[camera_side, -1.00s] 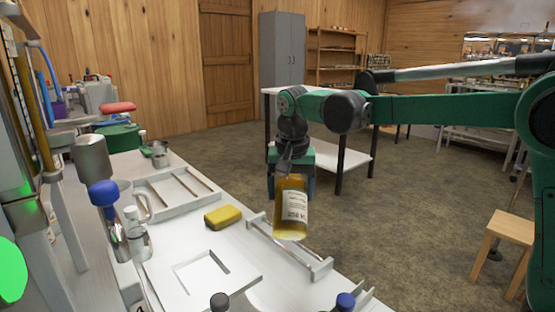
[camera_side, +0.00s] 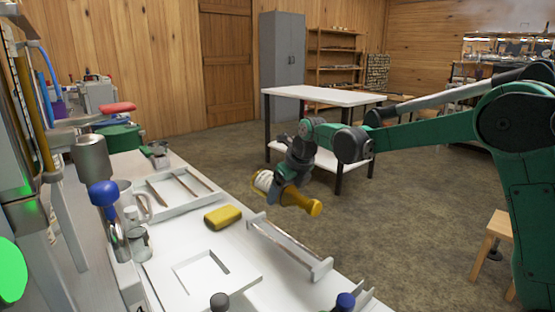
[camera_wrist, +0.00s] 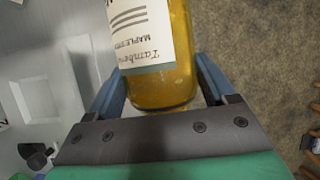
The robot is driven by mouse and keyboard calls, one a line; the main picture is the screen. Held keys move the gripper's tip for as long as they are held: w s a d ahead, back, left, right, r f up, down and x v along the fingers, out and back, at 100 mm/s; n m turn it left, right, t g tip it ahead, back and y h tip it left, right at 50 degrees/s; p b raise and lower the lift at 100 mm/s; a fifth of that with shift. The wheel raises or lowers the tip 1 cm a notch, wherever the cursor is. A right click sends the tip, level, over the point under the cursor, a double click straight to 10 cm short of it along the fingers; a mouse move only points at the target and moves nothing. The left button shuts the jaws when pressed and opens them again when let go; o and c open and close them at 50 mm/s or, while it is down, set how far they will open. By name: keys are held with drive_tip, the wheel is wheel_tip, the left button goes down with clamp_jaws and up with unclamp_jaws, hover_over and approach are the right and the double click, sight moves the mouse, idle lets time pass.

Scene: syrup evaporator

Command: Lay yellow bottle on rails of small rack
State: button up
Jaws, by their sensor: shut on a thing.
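The yellow bottle (camera_side: 263,181), with amber body and white label, is in my gripper (camera_side: 277,192). In the side view it lies tilted, close to level, above the far end of a narrow rack (camera_side: 322,268) and apart from it. In the wrist view the bottle (camera_wrist: 165,88) stands between the two blue fingers (camera_wrist: 160,90), its label facing the camera and its upper part cut off by the frame. The gripper covers its middle in the side view. The narrow rack has thin rails (camera_side: 284,243) between raised end pieces, and nothing lies on them.
A yellow block (camera_side: 222,217) lies left of the narrow rack. A wider white frame with rods (camera_side: 172,196) sits behind it. A white plate with a square recess (camera_side: 200,275) is in front.

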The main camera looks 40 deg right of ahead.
sight(296, 205)
drive_tip(key=shift+w+f, duration=0.1)
drive_tip(key=shift+f, duration=4.6)
drive_tip(key=o, duration=1.2)
drive_tip(key=shift+c, duration=0.2)
drive_tip(key=shift+v, duration=4)
